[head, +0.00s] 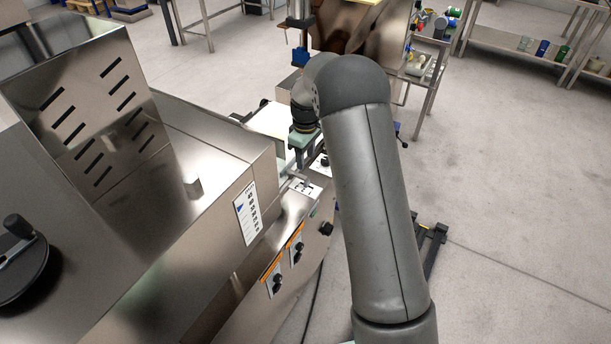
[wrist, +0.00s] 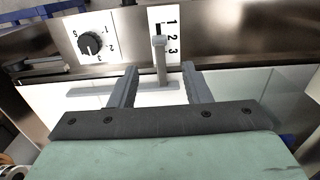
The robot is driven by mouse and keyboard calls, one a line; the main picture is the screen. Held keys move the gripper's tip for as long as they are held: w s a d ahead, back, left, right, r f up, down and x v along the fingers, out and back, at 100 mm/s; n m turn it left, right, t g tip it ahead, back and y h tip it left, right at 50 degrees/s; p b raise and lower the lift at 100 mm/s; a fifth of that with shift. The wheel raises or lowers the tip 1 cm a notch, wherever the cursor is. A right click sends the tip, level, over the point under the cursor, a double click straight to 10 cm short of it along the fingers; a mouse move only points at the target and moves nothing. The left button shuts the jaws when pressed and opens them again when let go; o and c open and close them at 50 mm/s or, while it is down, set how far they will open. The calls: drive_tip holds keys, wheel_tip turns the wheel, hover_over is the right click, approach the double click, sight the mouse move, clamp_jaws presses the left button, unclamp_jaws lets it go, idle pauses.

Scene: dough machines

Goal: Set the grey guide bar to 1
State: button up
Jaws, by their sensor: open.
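The grey guide bar (wrist: 161,62) sticks out of a dark upright slot in a white scale plate (wrist: 173,22) marked 1, 2 and 3 from top to bottom. Its far end shows beside the 2; the dark slot is visible above it, by the 1. My gripper (wrist: 160,68) is open, with one finger on each side of the bar and a visible gap to both in the wrist view. In the head view my gripper is small and partly hidden by my arm, close to the machine's white plate (head: 306,187).
A black rotary knob (wrist: 90,43) with numbers around it sits left of the scale. The steel machine body (head: 215,185) carries a label panel (head: 247,213) and two dark knobs on orange-edged plates. Open floor (head: 500,200) lies to the right.

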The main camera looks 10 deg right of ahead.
sight(306, 178)
wheel_tip(306, 178, down, 10)
drive_tip(key=shift+r+p, duration=0.1)
drive_tip(key=shift+p, duration=0.75)
